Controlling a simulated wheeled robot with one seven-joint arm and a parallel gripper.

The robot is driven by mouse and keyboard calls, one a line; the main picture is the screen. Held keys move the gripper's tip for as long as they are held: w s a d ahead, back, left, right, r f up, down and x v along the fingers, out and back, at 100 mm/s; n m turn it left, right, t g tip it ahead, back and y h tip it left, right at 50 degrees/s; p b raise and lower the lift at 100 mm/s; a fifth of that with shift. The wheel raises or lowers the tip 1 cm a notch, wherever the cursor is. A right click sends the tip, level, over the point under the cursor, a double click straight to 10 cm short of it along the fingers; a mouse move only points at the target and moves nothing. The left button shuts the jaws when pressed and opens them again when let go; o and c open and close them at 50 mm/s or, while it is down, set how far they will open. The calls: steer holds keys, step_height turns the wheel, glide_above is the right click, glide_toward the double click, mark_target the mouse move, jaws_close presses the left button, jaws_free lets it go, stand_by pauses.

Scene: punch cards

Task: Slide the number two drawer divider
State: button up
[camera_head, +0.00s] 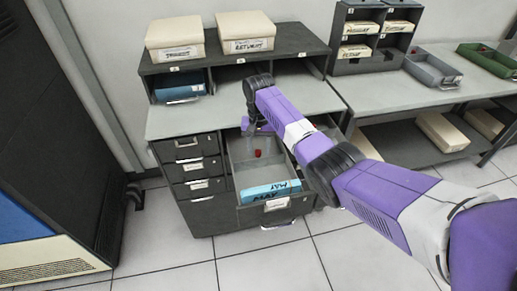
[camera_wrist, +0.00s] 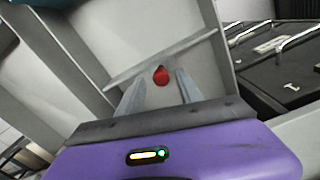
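An open drawer (camera_head: 238,175) of the grey cabinet holds blue cards marked MAY (camera_head: 271,190) at its front. A red knob (camera_head: 258,153) shows inside it, behind the cards. In the wrist view the red knob (camera_wrist: 161,76) sits by a thin grey divider (camera_wrist: 196,42) that crosses the drawer at a slant. My gripper (camera_head: 247,127) is over the back of the drawer. In the wrist view my gripper (camera_wrist: 158,82) has its fingers apart, one on each side of the knob, with visible gaps. Whether the fingertips reach knob depth is unclear. My arm hides part of the drawer's right side.
Shut drawers (camera_head: 197,168) with handles stand left of the open one. Above is a worktop (camera_head: 185,118) with a shelf bearing two cream boxes (camera_head: 246,32) and a blue tray (camera_head: 178,86). A side table (camera_head: 395,99) at right holds a grey tray (camera_head: 432,69).

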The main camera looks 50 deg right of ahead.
mark_target(258, 150)
steer(key=shift+r, duration=3.9)
steer(key=shift+w, duration=0.1)
